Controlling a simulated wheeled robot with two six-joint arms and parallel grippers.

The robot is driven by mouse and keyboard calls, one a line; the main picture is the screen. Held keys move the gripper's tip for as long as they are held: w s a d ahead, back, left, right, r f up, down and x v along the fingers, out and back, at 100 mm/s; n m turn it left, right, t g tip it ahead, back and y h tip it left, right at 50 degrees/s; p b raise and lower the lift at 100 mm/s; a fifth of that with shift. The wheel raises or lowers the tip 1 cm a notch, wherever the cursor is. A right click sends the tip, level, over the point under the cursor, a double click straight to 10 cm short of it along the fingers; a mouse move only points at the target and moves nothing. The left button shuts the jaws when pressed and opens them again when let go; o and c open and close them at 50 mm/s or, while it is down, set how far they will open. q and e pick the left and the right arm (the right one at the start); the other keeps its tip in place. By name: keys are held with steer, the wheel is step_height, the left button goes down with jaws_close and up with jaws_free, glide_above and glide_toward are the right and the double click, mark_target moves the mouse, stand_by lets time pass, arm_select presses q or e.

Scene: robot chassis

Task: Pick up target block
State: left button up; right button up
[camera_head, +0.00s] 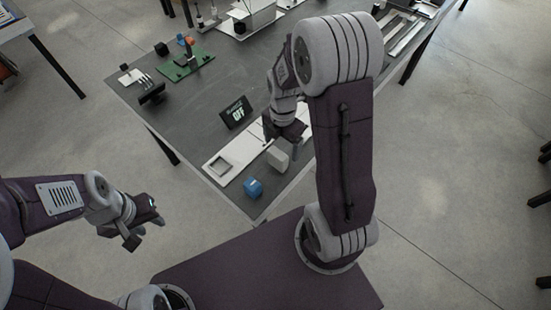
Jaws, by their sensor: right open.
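A blue block (253,187) sits on the dark table near its front corner. A pale grey-white block (277,158) stands just behind and to the right of it, by the white board. I cannot tell from the view which one is the target. My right gripper (287,138) is open, pointing down just above the pale block. Whether its fingers are beside that block or touching it is unclear. My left gripper (145,228) is off the table to the left, over the floor, with its fingers apart and nothing visible between them.
A white board (224,164) with a square recess lies along the table's front. A small black display (235,112) reading OFF stands behind it. A green board (187,67) and a black stand (152,94) are at the back left. Bare tabletop lies between.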

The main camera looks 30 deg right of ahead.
mark_target(277, 153)
steer(key=shift+w+a+f, duration=0.1)
steer(key=shift+a+f, duration=0.15)
steer(key=shift+f, duration=0.3)
steer(key=shift+a+f, duration=0.2)
steer(key=shift+f, duration=0.35)
steer(key=f, duration=0.5)
steer(key=shift+a+b, duration=0.25)
steer(key=shift+b, duration=0.15)
steer(key=shift+s, duration=0.2)
steer(key=c, duration=1.7)
step_height(277, 153, up, 4)
steer(key=shift+w+r+p, duration=0.1)
steer(key=shift+w+p, duration=0.05)
steer(key=shift+p, duration=0.25)
steer(key=shift+c, duration=0.2)
arm_select(q)
steer(key=shift+a+r+p, duration=0.15)
steer(key=shift+a+p, duration=0.1)
steer(key=shift+p, duration=0.05)
arm_select(e)
steer(key=d+r, duration=0.6)
steer(key=d, duration=0.5)
steer(key=shift+s+d+r, duration=0.35)
steer(key=shift+s+r, duration=0.05)
steer(key=shift+s, duration=0.05)
